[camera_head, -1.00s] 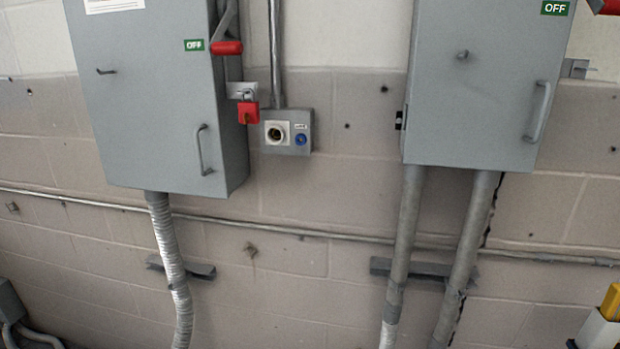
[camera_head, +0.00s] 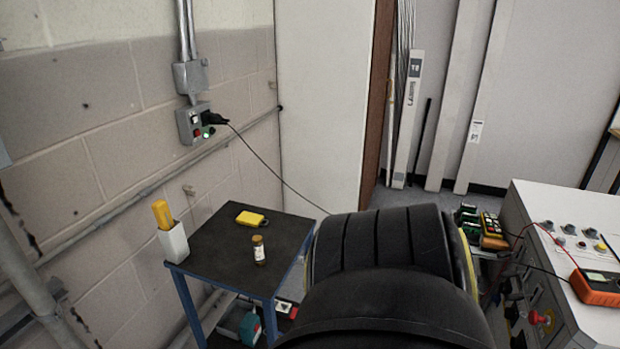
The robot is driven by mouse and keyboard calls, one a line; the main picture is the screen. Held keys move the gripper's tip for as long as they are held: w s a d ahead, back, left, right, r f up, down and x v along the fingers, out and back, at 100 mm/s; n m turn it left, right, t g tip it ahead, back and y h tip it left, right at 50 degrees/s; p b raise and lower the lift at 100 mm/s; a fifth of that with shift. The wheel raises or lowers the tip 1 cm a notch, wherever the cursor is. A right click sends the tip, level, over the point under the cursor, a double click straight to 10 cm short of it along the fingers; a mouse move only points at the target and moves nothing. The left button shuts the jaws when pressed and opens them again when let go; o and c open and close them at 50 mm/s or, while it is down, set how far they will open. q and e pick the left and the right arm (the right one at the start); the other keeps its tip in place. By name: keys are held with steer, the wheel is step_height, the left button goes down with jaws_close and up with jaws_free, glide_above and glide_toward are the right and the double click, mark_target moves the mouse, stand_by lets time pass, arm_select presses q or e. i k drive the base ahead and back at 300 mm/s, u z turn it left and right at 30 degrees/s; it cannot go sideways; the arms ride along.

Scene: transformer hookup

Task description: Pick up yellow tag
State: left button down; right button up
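A small yellow tag (camera_head: 252,218) lies flat on the dark top of a small blue-legged table (camera_head: 213,248), near its back edge. It has a dark part at its right end. Neither of my grippers is in view.
A small brown bottle (camera_head: 259,250) stands on the table near the tag. A white holder (camera_head: 174,242) with a yellow item (camera_head: 162,214) is at the table's left corner. A cable runs from a wall socket box (camera_head: 194,124). A white cabinet (camera_head: 590,322) with an orange meter (camera_head: 597,288) stands at right.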

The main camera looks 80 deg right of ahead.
mark_target(246, 218)
steer(key=z, duration=3.4)
steer(key=i, duration=2.2)
steer(key=u, duration=0.95)
